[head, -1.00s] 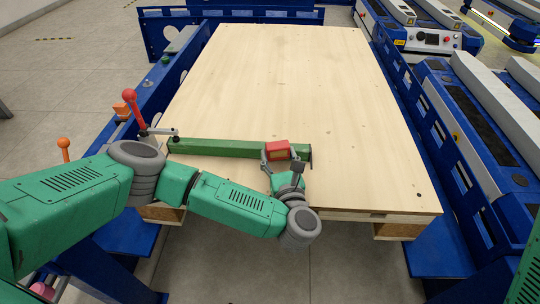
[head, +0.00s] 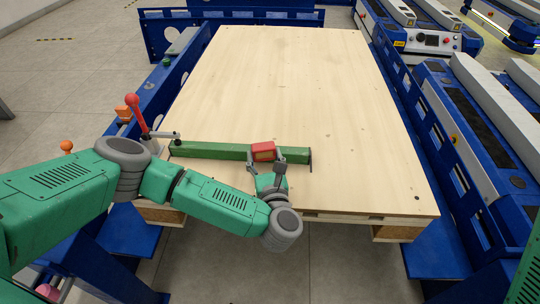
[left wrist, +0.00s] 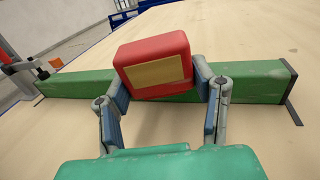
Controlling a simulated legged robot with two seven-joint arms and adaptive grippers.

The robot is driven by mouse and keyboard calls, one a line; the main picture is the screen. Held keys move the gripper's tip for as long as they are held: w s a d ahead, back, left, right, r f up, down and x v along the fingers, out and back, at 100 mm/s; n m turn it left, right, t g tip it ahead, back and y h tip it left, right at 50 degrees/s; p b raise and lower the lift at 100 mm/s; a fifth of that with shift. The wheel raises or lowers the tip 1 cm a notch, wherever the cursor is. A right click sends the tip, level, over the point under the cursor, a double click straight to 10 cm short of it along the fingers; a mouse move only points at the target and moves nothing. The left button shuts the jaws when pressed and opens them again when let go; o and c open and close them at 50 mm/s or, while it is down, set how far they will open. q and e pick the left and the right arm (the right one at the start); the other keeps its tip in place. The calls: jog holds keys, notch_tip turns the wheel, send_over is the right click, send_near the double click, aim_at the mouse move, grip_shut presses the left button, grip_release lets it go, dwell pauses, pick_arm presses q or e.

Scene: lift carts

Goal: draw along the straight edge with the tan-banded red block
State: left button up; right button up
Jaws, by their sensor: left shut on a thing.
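The red block (head: 263,151) with its tan band is in my left gripper (head: 265,161), above the pale wooden board. The left wrist view shows the block (left wrist: 155,56) between the two shut fingers (left wrist: 160,88), its tan face (left wrist: 156,72) toward me and slightly tilted. The straight edge is a long green bar (head: 210,150) lying across the near part of the board. The block is at the bar's near side, right of its middle, and hides part of it. I cannot tell whether block and bar touch. No drawn line is clearly visible. My right gripper is out of view.
The wooden board (head: 290,80) is clear beyond the bar. A red-knobbed lever (head: 134,103) stands at the bar's left end, and a dark strip (head: 310,162) lies at its right end. Blue frames (head: 440,130) flank the board.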

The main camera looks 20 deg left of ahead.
pick_arm(q)
jog(key=shift+s+a+r+p, duration=0.1)
jog(key=shift+s+a+p, duration=0.15)
jog(key=shift+a, duration=0.75)
jog(key=shift+s+a+r+p, duration=0.1)
jog(key=shift+s+a+p, duration=0.15)
jog(key=shift+a, duration=0.7)
jog(key=shift+s+a+r+p, duration=0.1)
jog(key=shift+s+a+p, duration=0.15)
jog(key=shift+a, duration=0.75)
jog(key=shift+s+a+r+p, duration=0.1)
jog(key=shift+s+a+p, duration=0.15)
jog(key=shift+a, duration=1)
jog(key=shift+s+a+f+p, duration=0.1)
jog(key=shift+s+a+p, duration=0.15)
jog(key=shift+a, duration=1)
jog(key=shift+s+a+r+p, duration=0.15)
jog(key=shift+s+a, duration=0.2)
jog(key=shift+a, duration=0.9)
jog(key=shift+r+p, duration=2)
jog(key=shift+r, duration=0.95)
notch_tip(320, 180, up, 3)
jog(key=shift+p, duration=0.95)
jog(key=shift+d, duration=0.1)
